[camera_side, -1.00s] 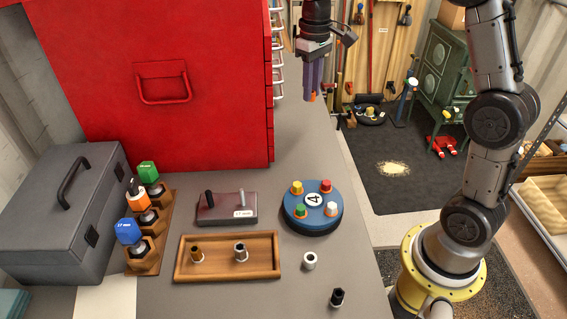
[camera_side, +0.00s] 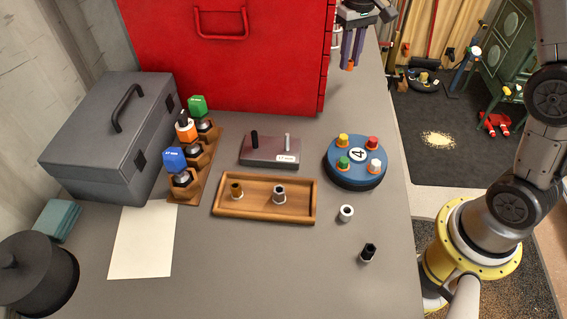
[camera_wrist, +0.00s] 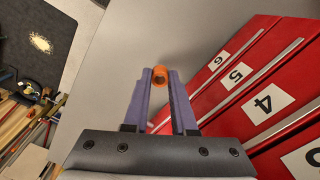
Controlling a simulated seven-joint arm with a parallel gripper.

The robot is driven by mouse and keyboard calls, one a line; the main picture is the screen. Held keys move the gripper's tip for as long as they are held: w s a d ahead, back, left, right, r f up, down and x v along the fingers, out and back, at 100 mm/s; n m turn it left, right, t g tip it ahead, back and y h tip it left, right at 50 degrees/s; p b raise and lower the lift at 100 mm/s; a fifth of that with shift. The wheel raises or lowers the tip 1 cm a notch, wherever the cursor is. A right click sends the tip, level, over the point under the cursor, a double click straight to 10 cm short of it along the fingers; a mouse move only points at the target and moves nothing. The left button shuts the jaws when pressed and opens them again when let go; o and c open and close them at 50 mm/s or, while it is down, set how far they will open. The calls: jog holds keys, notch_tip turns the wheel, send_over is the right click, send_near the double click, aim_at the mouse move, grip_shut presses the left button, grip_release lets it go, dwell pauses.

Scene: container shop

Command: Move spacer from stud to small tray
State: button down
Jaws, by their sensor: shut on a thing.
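My gripper (camera_side: 352,60) hangs in the air beside the red cabinet, at the back of the bench. Its purple fingers are shut on a small orange hollow piece, which looks like the spacer (camera_wrist: 159,75); its dark round hole shows in the wrist view. A dark maroon block (camera_side: 258,155) carries a black upright stud (camera_side: 254,138) and a silver one (camera_side: 288,141). I cannot tell which stud the task means. A shallow wooden tray (camera_side: 232,210), likely the small tray, holds a brass piece (camera_side: 236,191) and a silver piece (camera_side: 279,194).
A blue round stand (camera_side: 345,184) with capped pegs stands right of the block. A white ring (camera_side: 346,213) and a black socket (camera_side: 368,252) stand at the front right. A wooden rack (camera_side: 186,195) and a grey toolbox (camera_side: 100,145) are left. The red cabinet (camera_side: 270,70) borders the back.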

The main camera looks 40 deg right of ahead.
jog(key=s+a+r+n, duration=0.4)
jog(key=s+a+r, duration=0.5)
jog(key=s+a+n, duration=0.8)
jog(key=s+a, duration=0.7)
jog(key=a, duration=0.1)
send_over(267, 198)
jog(key=s+d, duration=0.1)
notch_tip(267, 198, down, 8)
jog(key=shift+d+r, duration=0.1)
jog(key=shift+r, duration=0.1)
jog(key=shift+w+a+f, duration=0.25)
jog(key=shift+a+f, duration=0.05)
jog(key=shift+f, duration=0.1)
jog(key=shift+w+a+f, duration=0.15)
jog(key=shift+f, duration=0.85)
jog(key=shift+w+a+f, duration=0.1)
jog(key=shift+f, duration=0.9)
jog(key=shift+f, duration=0.1)
